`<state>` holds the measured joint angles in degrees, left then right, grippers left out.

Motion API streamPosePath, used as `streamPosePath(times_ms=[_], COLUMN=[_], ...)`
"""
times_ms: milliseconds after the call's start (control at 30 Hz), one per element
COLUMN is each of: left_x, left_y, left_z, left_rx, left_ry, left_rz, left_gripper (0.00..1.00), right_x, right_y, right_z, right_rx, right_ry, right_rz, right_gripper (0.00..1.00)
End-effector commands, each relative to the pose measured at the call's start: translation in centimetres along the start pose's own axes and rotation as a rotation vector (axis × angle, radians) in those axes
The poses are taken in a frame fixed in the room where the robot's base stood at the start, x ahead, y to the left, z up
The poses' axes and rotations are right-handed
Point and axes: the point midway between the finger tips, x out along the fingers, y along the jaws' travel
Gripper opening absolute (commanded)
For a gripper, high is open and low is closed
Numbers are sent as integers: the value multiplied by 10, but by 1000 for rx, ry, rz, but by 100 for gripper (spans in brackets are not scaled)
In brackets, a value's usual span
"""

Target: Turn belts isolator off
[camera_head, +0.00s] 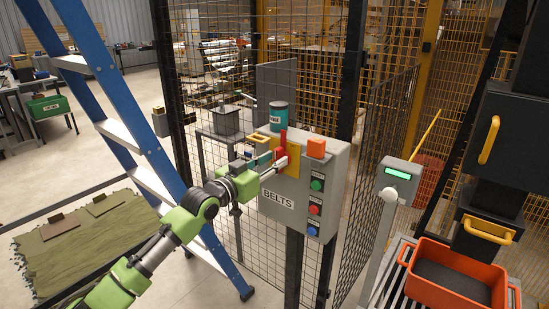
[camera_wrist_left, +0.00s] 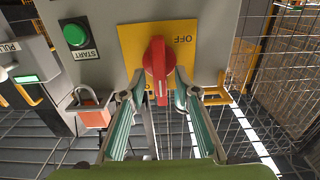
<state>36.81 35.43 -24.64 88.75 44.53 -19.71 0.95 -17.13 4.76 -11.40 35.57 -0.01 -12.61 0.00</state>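The grey BELTS cabinet (camera_head: 329,190) is fixed to the mesh fence in the head view. Its isolator is a red handle (camera_head: 283,140) on a yellow plate (camera_head: 292,165). The handle points up in the head view. In the wrist view, which is upside down, the red handle (camera_wrist_left: 158,72) stands on the yellow plate (camera_wrist_left: 130,42) with an OFF label. My left gripper (camera_head: 276,157) is at the handle. In the wrist view its teal fingers (camera_wrist_left: 159,84) are open, one each side of the handle, with small gaps visible. My right gripper is not in view.
Green, red and blue buttons (camera_head: 314,208) run down the cabinet's right side. An orange padlock-like block (camera_head: 316,147) and a teal can (camera_head: 278,115) are at its top. A blue ladder (camera_head: 135,130) stands left, and a post with a green display (camera_head: 398,174) right.

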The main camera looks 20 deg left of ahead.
Motion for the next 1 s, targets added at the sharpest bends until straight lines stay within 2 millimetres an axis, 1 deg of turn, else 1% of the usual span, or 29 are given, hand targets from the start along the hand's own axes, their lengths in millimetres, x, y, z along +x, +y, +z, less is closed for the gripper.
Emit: streamPosePath(times_ms=[133,433,467,500,567,867,1000], left_x=[9,10,10,10,10,10,10], left_y=[0,0,0,0,0,0,-1], left_z=[-1,0,0,0,0,0,-1], left_rx=[1,1,1,1,1,-8,-43], left_ry=[1,1,1,1,1,1,1], left_rz=[-1,0,0,0,0,0,-1], left_gripper=[29,29,27,16,1,0,0], right_x=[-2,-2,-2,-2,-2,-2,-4], right_y=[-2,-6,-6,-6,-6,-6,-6], right_z=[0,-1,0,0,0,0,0], right_rx=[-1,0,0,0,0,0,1], right_ry=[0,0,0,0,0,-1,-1], right_rz=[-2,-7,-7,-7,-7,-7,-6], right_gripper=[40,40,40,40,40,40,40])
